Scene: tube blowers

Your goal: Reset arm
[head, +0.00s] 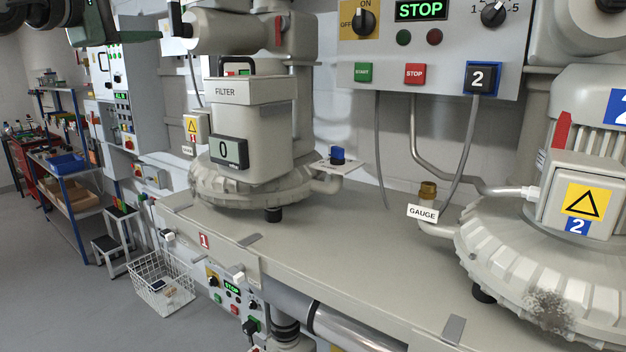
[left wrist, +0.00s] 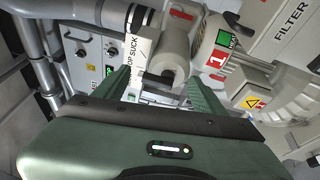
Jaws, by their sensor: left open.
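My left gripper (left wrist: 158,82) shows in the left wrist view as two green fingers spread apart. A light grey cylindrical fitting (left wrist: 176,55) shows in the gap between them, beyond the tips. I cannot tell whether a finger touches it. A white label (left wrist: 137,58) with partly hidden text is beside the left finger. In the head view, a dark green part of my left arm shows at the top left edge, and the fingertips are not clear there. My right gripper is in neither view.
A grey filter blower (head: 250,140) stands on the bench (head: 350,215) at left, and blower 2 (head: 560,250) at right. A control panel (head: 435,45) hangs above. A wire basket (head: 163,280) and step stool (head: 118,240) stand on the floor. The middle bench is mostly clear.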

